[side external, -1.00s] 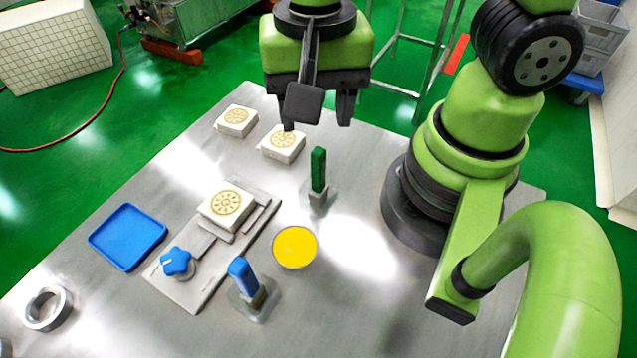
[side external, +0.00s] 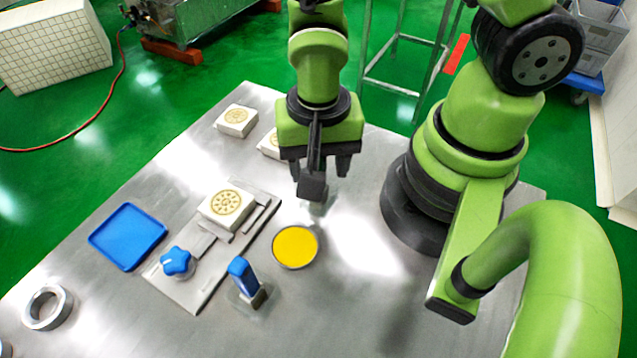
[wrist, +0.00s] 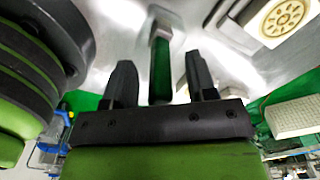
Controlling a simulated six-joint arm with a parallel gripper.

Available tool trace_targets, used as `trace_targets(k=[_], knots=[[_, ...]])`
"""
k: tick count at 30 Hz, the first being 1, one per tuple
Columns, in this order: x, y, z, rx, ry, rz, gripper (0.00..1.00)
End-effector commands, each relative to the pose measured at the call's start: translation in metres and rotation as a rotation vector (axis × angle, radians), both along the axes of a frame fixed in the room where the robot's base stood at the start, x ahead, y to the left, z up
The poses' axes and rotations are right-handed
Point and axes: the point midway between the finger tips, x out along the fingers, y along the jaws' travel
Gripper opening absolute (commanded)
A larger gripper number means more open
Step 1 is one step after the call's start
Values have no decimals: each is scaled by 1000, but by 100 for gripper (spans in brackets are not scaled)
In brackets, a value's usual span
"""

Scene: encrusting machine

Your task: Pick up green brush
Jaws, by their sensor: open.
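The green brush (wrist: 160,72) stands in its holder (wrist: 163,22) and shows in the wrist view between the two fingers of my gripper, with a gap on each side. In the side external view my gripper (side external: 320,170) points down over the brush's place, and its wrist camera block hides the green handle. Only a bit of the clear holder (side external: 318,209) shows below it. My gripper is open and empty. How deep the handle reaches between the fingers I cannot tell.
A yellow-filled round dish (side external: 296,247) and a blue brush (side external: 243,273) in a holder stand nearer the camera. A plate with a blue knob (side external: 177,262), a blue tray (side external: 128,236) and a metal ring (side external: 47,306) lie left. Patterned white blocks (side external: 236,121) stand behind.

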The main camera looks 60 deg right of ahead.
Motion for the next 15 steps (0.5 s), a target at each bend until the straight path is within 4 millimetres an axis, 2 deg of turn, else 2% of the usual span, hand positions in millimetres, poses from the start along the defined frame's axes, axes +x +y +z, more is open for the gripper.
trace_targets(k=[8,15], knots=[[0,0,-3,1,-1,-1,52],[0,0,-2,1,-1,0,0]])
